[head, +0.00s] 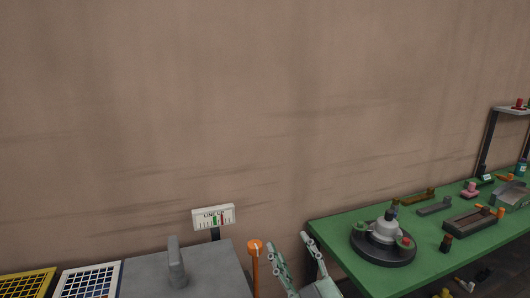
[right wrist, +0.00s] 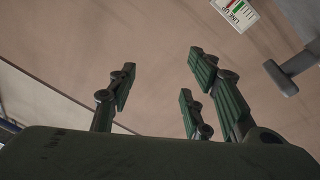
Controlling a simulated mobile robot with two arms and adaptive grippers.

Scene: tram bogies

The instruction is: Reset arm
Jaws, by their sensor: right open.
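My right gripper (head: 292,250) rises at the bottom middle of the head view, its fingers spread apart with nothing between them. In the right wrist view its green-padded fingers (right wrist: 160,95) stand apart and empty, with the wall behind them. It is in front of the gap between the grey cabinet (head: 215,275) and the green table (head: 340,235). My left gripper does not show in either view.
An orange-topped post (head: 255,262) stands just left of my right gripper. A small gauge sign (head: 213,216) and a grey handle (head: 176,262) are on the cabinet. Yellow (head: 25,284) and white (head: 88,280) grid trays lie left. A round fixture (head: 383,242) and several parts occupy the table.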

